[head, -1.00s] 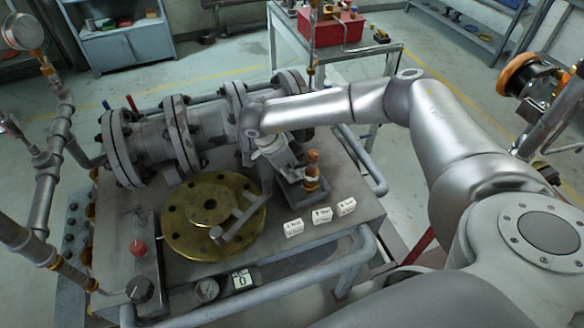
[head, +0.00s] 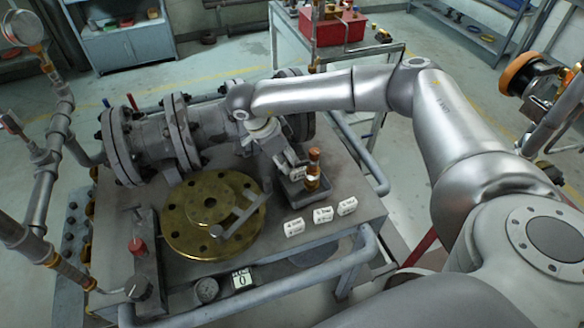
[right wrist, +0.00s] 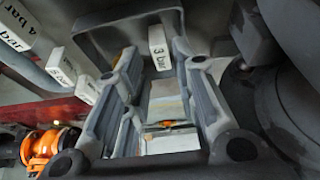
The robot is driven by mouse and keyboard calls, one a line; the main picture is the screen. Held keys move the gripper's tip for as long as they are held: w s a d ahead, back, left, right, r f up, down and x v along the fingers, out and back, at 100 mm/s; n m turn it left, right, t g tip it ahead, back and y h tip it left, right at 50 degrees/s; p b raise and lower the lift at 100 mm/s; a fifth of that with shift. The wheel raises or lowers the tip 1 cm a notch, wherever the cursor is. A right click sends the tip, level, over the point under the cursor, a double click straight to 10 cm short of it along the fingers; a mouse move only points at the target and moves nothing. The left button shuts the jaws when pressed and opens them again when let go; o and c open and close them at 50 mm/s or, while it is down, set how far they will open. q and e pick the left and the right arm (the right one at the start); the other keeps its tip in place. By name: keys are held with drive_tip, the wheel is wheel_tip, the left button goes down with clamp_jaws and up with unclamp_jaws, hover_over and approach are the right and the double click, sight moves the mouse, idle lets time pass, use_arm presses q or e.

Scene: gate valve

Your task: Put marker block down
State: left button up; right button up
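The white marker block lettered "3 bar" (right wrist: 160,48) stands just past my right fingertips in the right wrist view, against the dark wall of a small tray. My right gripper (right wrist: 155,62) looks open, with a gap between each finger and the block. In the head view the block (head: 298,172) shows at the tip of the right gripper (head: 288,163), over the small grey tray (head: 296,203). Whether the block rests on the tray floor is hard to tell. My left gripper is not in view.
Several other white marker blocks (head: 323,214) stand along the bench front, right of the brass flange (head: 185,230). A small copper-topped bottle (head: 313,170) stands at the tray's right side. The flanged valve pipe (head: 150,140) lies behind the gripper.

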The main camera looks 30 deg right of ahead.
drive_tip(key=b+v, duration=0.1)
drive_tip(key=v, duration=0.6)
drive_tip(key=shift+s, duration=0.1)
